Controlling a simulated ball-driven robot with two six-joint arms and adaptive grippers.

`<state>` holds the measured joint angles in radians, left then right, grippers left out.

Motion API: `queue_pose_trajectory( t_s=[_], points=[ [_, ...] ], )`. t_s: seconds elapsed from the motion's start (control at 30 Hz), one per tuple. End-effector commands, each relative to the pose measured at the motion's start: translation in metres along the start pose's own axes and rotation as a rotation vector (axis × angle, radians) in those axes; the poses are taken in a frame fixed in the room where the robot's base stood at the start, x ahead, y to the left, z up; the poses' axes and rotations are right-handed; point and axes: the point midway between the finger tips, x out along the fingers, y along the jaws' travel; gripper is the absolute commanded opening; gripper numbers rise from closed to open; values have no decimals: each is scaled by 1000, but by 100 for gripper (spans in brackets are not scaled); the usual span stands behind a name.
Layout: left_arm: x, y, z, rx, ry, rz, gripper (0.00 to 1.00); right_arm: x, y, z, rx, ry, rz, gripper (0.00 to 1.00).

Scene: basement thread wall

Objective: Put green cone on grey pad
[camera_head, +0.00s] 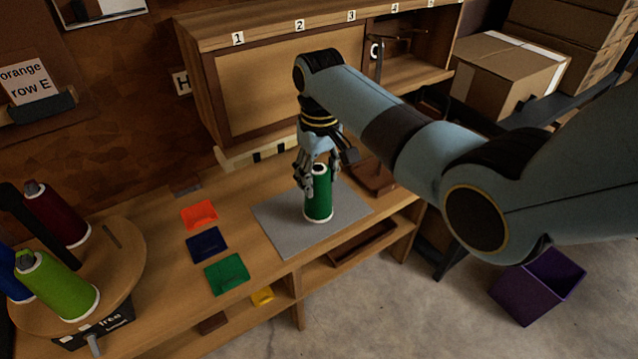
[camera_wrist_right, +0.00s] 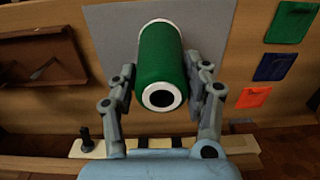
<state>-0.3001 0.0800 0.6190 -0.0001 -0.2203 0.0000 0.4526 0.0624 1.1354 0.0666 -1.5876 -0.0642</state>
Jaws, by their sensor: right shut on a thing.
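The green cone (camera_head: 318,200), a thread cone with white rims, stands upright over the grey pad (camera_head: 275,228) on the wooden bench. My right gripper (camera_head: 318,183) reaches down from above and is shut on its upper part. In the right wrist view the green cone (camera_wrist_right: 161,65) sits between the two fingers of the right gripper (camera_wrist_right: 161,92), with the grey pad (camera_wrist_right: 112,35) behind it. I cannot tell whether the base of the cone touches the pad. My left gripper is not in view.
Orange (camera_head: 200,214), navy (camera_head: 207,244) and green (camera_head: 227,273) squares lie left of the pad. A round wooden stand (camera_head: 125,250) with lime, dark red and blue cones is at the left. A wooden cabinet (camera_head: 270,95) stands behind. A purple bin (camera_head: 538,287) is on the floor at right.

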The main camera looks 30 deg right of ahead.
Motion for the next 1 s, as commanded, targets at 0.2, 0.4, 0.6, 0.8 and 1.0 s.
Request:
queue_pose_trajectory(
  t_s=[0.2,0.4,0.6,0.8,1.0],
  points=[
    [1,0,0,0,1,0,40,22,0,0,0,1,0,21],
    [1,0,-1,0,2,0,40,22,0,1,0,0,-1,54],
    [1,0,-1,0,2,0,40,22,0,1,0,0,-1,73],
    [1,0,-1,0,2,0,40,21,0,1,0,0,-1,73],
    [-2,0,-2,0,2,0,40,1,1,-1,1,4,0,73]
  ],
)
